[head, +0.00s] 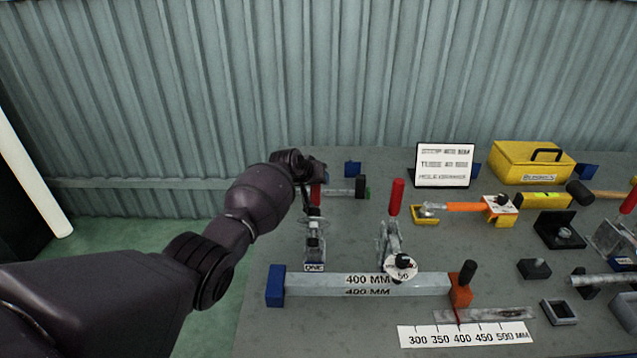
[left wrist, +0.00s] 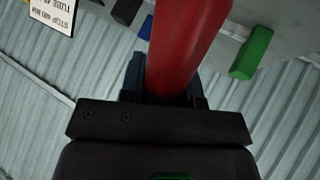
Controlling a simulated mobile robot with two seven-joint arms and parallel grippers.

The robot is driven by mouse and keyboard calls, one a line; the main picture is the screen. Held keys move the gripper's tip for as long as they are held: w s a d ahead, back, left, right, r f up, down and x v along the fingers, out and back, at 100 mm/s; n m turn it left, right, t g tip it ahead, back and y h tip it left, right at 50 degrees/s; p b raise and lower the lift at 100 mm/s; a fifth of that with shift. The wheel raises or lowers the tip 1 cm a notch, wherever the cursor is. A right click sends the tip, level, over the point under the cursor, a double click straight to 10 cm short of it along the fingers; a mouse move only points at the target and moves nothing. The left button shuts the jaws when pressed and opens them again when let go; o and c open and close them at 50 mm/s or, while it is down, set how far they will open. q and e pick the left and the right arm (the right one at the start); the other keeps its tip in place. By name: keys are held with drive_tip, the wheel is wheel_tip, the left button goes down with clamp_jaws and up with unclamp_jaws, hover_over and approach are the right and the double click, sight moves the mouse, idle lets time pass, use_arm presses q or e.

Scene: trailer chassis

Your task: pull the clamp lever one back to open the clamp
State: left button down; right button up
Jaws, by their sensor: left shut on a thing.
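Clamp one (head: 314,244), a metal toggle clamp with a plate marked ONE (head: 314,267), stands at the left part of the grey table. Its red lever handle (head: 316,195) stands about upright. My left gripper (head: 312,180) is at the top of this handle. In the left wrist view the red handle (left wrist: 184,45) runs between the jaws of my left gripper (left wrist: 165,88), which are shut on it. The fingers partly hide the handle. My right gripper is in neither view.
A second clamp with a red handle (head: 396,197) stands to the right. A grey tube (head: 330,280) marked 400 MM lies in front, between a blue block (head: 275,286) and an orange block (head: 460,294). A sign (head: 444,165) and yellow box (head: 532,163) stand behind.

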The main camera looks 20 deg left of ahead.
use_arm(q)
drive_tip(key=shift+w+a+f+g+b, duration=0.1)
drive_tip(key=shift+w+f+g+b, duration=0.25)
drive_tip(key=shift+f+g+b, duration=0.35)
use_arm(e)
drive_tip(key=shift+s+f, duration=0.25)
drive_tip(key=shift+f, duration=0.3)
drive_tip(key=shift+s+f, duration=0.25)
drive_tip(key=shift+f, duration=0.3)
use_arm(q)
drive_tip(key=c, duration=1.2)
unclamp_jaws()
drive_tip(key=shift+f, duration=0.1)
drive_tip(key=o, duration=0.4)
drive_tip(key=shift+w, duration=0.1)
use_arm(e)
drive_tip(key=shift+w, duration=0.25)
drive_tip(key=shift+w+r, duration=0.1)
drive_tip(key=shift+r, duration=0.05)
use_arm(q)
drive_tip(key=shift+p+v, duration=1.95)
drive_tip(key=shift+v, duration=3.5)
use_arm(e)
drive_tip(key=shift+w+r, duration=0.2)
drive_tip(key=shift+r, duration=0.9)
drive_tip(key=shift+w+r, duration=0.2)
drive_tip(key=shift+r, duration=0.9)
